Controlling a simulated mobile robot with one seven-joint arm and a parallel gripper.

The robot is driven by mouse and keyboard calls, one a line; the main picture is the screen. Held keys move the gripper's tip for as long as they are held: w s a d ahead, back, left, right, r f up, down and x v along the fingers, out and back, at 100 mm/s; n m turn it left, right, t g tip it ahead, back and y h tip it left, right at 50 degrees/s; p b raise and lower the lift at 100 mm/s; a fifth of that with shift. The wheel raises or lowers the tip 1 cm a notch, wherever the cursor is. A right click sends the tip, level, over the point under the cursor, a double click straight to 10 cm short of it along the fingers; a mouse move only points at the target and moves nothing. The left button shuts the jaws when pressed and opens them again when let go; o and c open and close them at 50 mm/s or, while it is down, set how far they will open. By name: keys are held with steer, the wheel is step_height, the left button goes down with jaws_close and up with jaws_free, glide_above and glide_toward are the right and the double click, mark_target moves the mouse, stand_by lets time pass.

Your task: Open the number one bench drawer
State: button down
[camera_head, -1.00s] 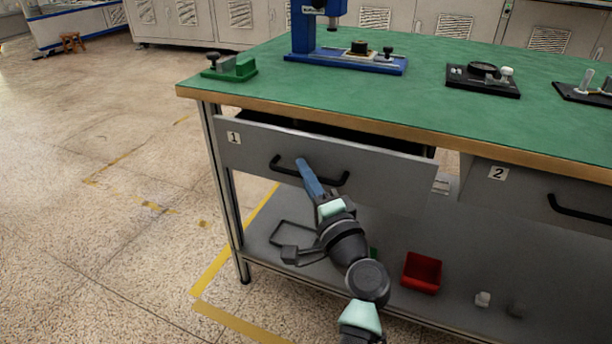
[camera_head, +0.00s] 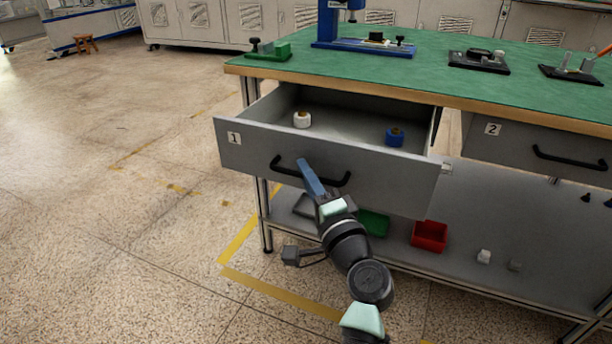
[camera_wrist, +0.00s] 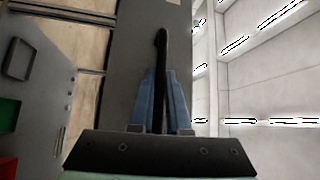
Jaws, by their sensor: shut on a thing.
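The number one bench drawer (camera_head: 232,153) is grey with a "1" label at its left end. It stands well out from under the bench top, and its inside shows. Its black bar handle (camera_head: 333,181) also shows in the wrist view (camera_wrist: 161,50). Inside the drawer are a white roll-like item (camera_head: 302,119) and a blue one (camera_head: 395,136).
The green bench top (camera_head: 450,85) carries a blue press (camera_head: 365,47) and small fixtures. The number two drawer (camera_head: 505,149) at right is shut. Below, the shelf holds a red bin (camera_head: 429,236) and a green bin (camera_head: 374,223). Open floor lies to the left.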

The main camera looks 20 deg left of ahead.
steer(key=shift+w, duration=0.1)
steer(key=c, duration=0.9)
jaws_free()
steer(key=p+v, duration=0.3)
steer(key=v, duration=1)
steer(key=shift+r, duration=0.1)
